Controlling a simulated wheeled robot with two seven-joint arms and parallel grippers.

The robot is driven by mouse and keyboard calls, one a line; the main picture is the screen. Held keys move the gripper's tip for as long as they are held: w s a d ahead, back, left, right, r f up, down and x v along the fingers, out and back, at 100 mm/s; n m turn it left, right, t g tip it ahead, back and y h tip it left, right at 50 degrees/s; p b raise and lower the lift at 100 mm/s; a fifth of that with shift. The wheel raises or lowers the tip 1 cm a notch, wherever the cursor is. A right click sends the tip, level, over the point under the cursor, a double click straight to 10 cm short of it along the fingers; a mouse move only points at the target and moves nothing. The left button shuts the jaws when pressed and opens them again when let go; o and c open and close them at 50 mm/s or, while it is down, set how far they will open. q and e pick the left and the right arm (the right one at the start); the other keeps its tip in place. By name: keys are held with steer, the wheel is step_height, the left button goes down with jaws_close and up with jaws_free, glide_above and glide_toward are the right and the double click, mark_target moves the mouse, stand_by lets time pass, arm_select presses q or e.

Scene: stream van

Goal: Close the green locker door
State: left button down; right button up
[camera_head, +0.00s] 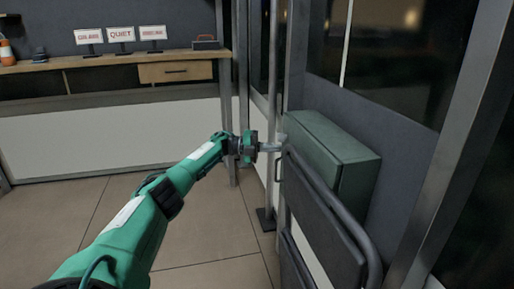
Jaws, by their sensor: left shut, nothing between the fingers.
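The green locker (342,138) is a dark green box against the wall on the right, behind a folded dark panel with a tubular rail. My left gripper (279,147) comes in from the left and is shut and empty. Its tips are at the locker's near left edge; I cannot tell whether they touch. My right gripper is out of view.
The dark panel and curved rail (357,232) stand in front of the locker. A vertical pole (273,85) rises just left of it. A wooden counter (110,62) with signs and a drawer (175,72) runs along the back. The tiled floor (215,225) at centre is clear.

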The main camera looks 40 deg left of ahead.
arm_select(q)
steer(key=v, duration=1.3)
steer(key=shift+s+a+b, duration=0.25)
steer(key=shift+a+b, duration=0.05)
steer(key=shift+f, duration=0.1)
